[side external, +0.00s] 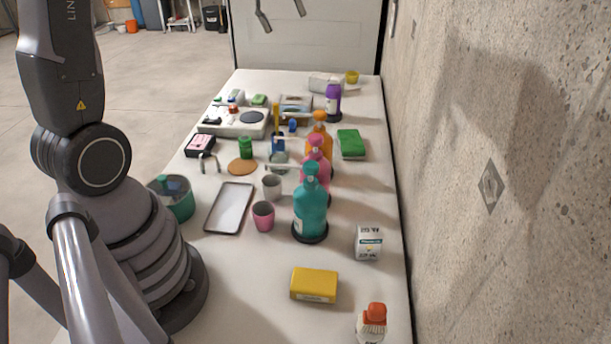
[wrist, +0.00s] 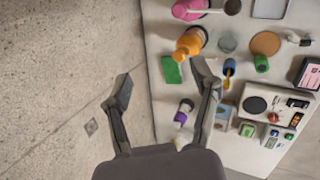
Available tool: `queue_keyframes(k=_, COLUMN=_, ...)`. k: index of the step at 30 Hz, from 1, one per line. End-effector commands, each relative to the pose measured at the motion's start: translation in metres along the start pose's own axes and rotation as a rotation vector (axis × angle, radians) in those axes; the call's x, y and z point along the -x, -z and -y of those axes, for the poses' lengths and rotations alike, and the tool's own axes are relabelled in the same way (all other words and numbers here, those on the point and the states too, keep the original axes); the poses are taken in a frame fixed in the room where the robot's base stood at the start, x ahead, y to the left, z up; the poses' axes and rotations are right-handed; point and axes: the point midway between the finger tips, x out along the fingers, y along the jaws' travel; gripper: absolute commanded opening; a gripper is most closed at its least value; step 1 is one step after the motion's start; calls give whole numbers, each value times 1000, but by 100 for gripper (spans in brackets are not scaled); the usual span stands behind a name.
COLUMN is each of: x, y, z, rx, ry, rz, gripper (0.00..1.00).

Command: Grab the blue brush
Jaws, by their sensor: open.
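A blue item with an upright yellow part (side external: 278,141), which looks like the blue brush, stands mid-table among bottles and cups. In the wrist view the same blue and yellow item (wrist: 229,67) lies just right of my right finger. My gripper (side external: 281,13) is open and empty, high above the far end of the table; only its fingertips show at the top of the side view. In the wrist view my gripper (wrist: 162,78) has its fingers spread over the wall and table edge, with the brush outside them. A smaller blue object (side external: 292,125) sits behind the brush.
Orange (side external: 320,133), pink (side external: 317,170) and teal (side external: 311,206) bottles stand in a row right of the brush. A green sponge (side external: 351,144) and purple bottle (side external: 333,101) are near. A white stove-like unit (side external: 236,122) is left. A concrete wall (side external: 500,120) borders the right.

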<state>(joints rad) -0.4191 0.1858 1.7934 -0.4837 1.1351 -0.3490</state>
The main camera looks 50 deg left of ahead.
Motion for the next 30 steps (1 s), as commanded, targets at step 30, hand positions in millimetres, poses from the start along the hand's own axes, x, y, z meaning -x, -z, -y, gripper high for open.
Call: queue_keyframes(k=30, x=-219, y=320, z=201, rx=1269, ry=-576, rz=569, gripper=61)
